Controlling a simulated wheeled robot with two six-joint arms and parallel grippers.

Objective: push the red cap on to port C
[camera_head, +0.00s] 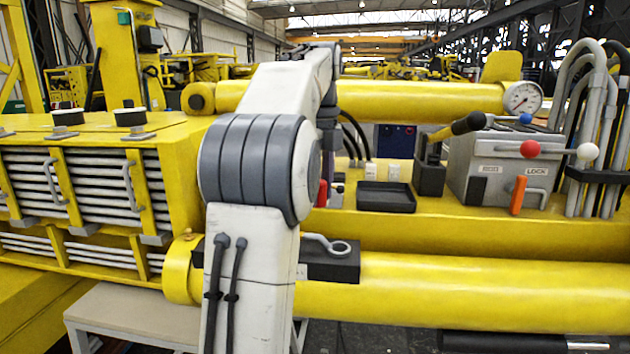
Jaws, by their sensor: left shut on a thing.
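My left arm rises through the middle of the head view and bends over, hiding much of what lies behind it. Its gripper (328,165) points down at the arm's right edge and is largely hidden. It is shut on a red piece that looks like the red cap (322,193), of which only a narrow upright strip shows, just above the yellow boom deck. I cannot tell whether the cap touches anything below. Port C cannot be made out; it may be behind my arm. My right gripper is out of view.
A black tray (386,197) and a dark holder (430,176) with a black-handled tool stand right of my gripper. A ring-ended wrench (327,244) lies on a black block.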

